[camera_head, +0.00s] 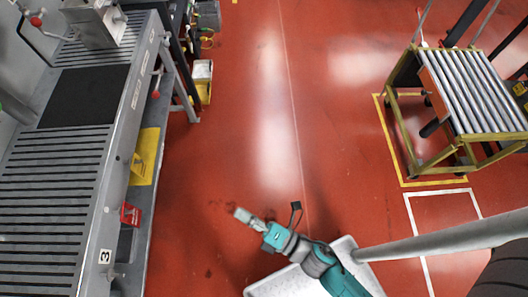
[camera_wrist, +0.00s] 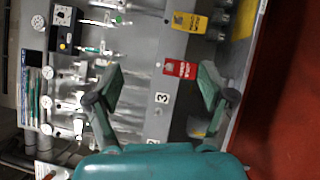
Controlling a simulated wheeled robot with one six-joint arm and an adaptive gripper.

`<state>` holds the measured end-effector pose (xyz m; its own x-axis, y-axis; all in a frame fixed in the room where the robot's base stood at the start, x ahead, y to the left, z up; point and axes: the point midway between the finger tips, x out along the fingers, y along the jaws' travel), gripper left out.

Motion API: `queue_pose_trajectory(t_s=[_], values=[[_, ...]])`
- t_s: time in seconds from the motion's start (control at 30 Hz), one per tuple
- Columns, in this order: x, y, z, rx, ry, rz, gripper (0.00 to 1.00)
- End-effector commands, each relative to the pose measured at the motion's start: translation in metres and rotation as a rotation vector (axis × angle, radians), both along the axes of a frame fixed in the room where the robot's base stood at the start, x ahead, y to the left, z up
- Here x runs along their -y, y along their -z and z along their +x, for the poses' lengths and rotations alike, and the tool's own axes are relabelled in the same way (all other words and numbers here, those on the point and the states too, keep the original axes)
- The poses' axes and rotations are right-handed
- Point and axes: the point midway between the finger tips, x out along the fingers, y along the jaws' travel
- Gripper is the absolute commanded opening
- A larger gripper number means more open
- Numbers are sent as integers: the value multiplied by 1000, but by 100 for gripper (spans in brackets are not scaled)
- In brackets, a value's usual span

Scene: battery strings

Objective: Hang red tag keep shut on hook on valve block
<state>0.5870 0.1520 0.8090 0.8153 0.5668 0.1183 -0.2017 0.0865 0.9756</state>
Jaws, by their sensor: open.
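A red tag (camera_head: 130,215) hangs on the front side of the grey slatted bench (camera_head: 110,150), near a white label "3" (camera_head: 105,256). In the wrist view the red tag (camera_wrist: 181,69) shows between my open fingers, beyond them and nearer the right one. My gripper (camera_head: 243,215) is over the red floor, to the right of the bench and apart from the tag. In the wrist view my gripper (camera_wrist: 160,78) is open and empty. I cannot make out for certain which fitting is the valve block or where its hook is.
A yellow-framed roller cart (camera_head: 470,90) stands at the right. The red floor (camera_head: 235,110) between bench and cart is clear. A wall panel with fittings (camera_wrist: 90,45) shows in the wrist view.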

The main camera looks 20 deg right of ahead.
Motion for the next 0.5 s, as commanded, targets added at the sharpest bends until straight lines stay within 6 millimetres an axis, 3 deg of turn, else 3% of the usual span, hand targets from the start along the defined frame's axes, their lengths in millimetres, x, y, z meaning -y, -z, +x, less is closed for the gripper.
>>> queue_pose_trajectory(t_s=[0.03,0.2,0.5], values=[[18,-5,-14,-82,44,96,81],[69,-23,-55,-340,191,476,81],[133,-57,-126,-685,444,1195,81]])
